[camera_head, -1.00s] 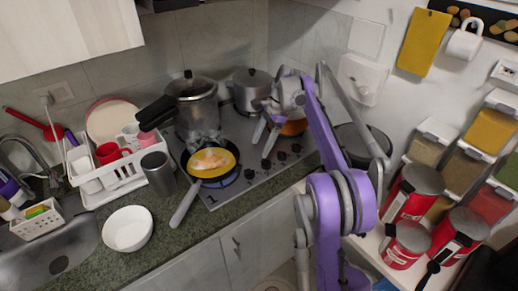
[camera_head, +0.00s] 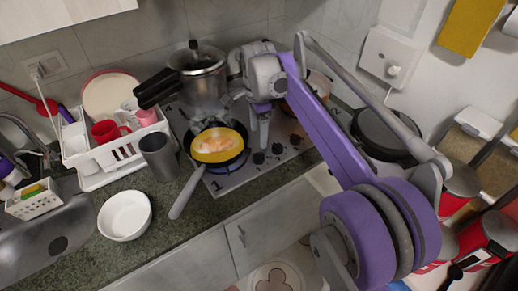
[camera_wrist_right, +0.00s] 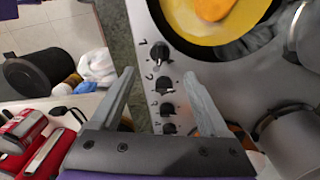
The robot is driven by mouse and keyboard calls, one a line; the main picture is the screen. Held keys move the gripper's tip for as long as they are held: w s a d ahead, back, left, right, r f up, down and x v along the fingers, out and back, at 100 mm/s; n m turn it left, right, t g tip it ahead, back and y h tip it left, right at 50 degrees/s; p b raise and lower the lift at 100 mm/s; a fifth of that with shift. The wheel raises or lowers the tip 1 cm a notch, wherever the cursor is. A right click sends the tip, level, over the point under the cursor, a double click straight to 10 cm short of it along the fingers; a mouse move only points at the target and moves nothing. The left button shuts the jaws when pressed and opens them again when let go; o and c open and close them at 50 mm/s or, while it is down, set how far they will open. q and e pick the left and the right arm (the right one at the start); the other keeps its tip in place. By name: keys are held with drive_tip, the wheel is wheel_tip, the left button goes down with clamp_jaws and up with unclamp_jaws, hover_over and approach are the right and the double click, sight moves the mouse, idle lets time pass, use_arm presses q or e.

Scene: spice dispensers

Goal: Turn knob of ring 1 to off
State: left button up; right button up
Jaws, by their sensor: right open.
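The knob of ring 1 (camera_wrist_right: 160,52) is dark, with a pale pointer ridge and a "1" beside it. It is at the top of the knob row in the right wrist view. My right gripper (camera_wrist_right: 159,75) is open and empty, its fingers spread on either side of the row. Knob 2 (camera_wrist_right: 166,84) appears between the fingers, and knob 1 lies just past the tips. In the head view the right gripper (camera_head: 259,140) points down over the front of the hob (camera_head: 234,181). A blue flame shows under the frying pan (camera_head: 218,144). My left gripper is not in view.
The frying pan's handle (camera_head: 187,193) sticks out over the counter edge. A pressure cooker (camera_head: 196,75) stands behind it. A white bowl (camera_head: 125,216), a grey cup (camera_head: 158,157) and a dish rack (camera_head: 106,157) are to the left.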

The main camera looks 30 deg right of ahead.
sight(258, 154)
wheel_tip(258, 154, down, 9)
drive_tip(key=shift+f, duration=0.2)
idle(0.3)
drive_tip(key=c, duration=1.2)
clamp_jaws()
